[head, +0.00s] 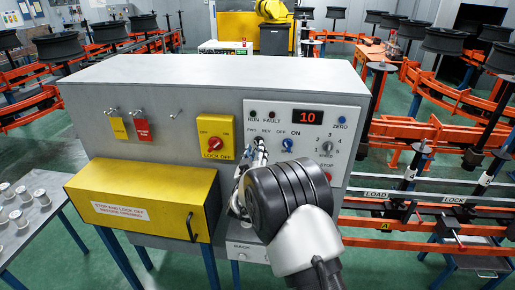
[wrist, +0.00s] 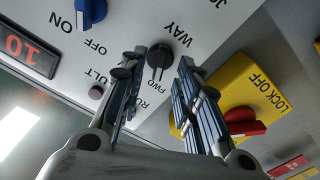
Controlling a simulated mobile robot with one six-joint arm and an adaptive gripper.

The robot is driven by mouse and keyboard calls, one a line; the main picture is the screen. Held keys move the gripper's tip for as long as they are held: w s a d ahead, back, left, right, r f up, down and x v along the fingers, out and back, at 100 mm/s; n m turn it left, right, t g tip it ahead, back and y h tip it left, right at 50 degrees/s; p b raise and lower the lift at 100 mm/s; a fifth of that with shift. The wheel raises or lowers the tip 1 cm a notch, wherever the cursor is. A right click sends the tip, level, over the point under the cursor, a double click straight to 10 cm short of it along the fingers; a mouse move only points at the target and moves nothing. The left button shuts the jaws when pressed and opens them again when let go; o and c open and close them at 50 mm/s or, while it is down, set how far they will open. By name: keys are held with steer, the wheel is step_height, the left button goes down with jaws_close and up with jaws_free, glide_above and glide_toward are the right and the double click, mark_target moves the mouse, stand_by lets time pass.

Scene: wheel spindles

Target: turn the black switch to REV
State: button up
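The black switch (wrist: 160,54) is on the pale control panel and shows between my fingertips in the wrist view. Its bar runs down toward the FWD label in that picture. The REV label is not readable in the wrist view but shows in the head view. My gripper (wrist: 162,58) is open, with one finger on each side of the switch and a visible gap on both sides. Whether the tips reach the panel I cannot tell. In the head view my gripper (head: 258,152) is in front of the switch and mostly hides it.
A blue OFF/ON switch (head: 288,145) and a speed knob (head: 327,147) are to the right on the panel. A yellow lock-off plate (head: 216,130) with a red knob is to the left. A yellow box (head: 148,198) juts out below. The display (head: 308,117) reads 10.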

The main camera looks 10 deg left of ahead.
steer(key=shift+w, duration=1.75)
steer(key=shift+c, duration=0.4)
jaws_close()
